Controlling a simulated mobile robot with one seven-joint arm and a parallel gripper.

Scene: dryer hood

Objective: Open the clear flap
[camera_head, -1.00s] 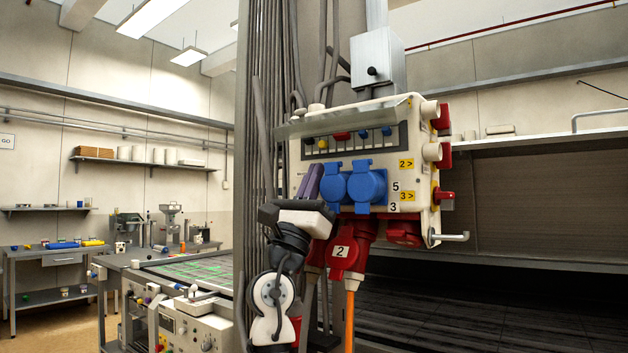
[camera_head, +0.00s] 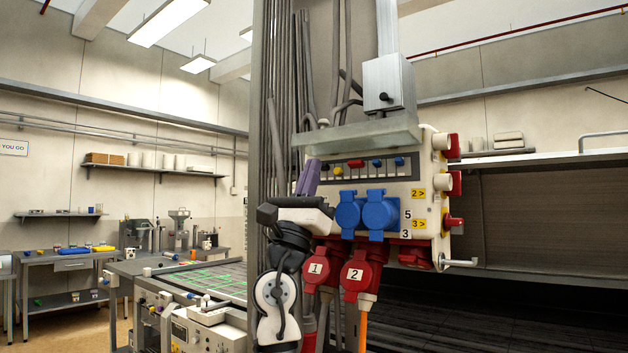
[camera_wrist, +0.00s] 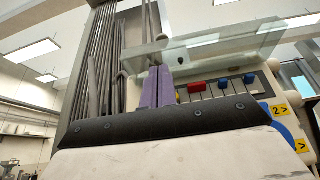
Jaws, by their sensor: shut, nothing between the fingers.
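The clear flap (camera_head: 360,136) is a translucent panel on the front of the white power box. It stands raised, jutting out above the row of small coloured switches (camera_head: 355,165), which are uncovered. In the wrist view the flap (camera_wrist: 205,47) spans the upper middle, seen from below. My gripper (camera_head: 313,163) has purple fingers, shut and empty, pointing up at the left end of the switch row. In the wrist view the fingertips (camera_wrist: 159,70) are just under the flap's left part; I cannot tell whether they touch it.
Blue socket covers (camera_head: 365,212) and red plugs (camera_head: 340,272) are close to the right of and below my wrist. Grey cables and a column (camera_head: 278,110) stand behind on the left. A grey box (camera_head: 389,85) is mounted above the flap.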

